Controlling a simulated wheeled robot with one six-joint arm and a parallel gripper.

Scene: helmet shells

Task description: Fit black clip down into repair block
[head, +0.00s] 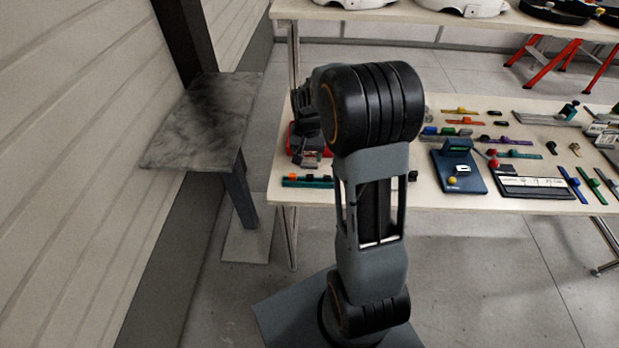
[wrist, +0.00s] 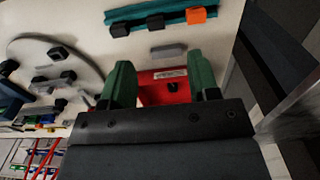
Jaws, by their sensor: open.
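My gripper (wrist: 161,64) is open, its two green fingers apart and nothing held between them. Between and beyond the fingers is a red block (wrist: 152,92) with a pale label; it looks like the repair block. A small black piece (wrist: 173,88), perhaps the black clip, shows at the red block, close to the right finger; I cannot tell whether it is seated in it. In the head view the red block (head: 292,150) is at the table's left end, under my gripper and partly hidden by it.
A teal strip (wrist: 150,22) with black clips and an orange one lies near the red block, with a grey piece (wrist: 168,52) between them. A blue fixture (head: 460,178) and coloured strips fill the table's right side.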

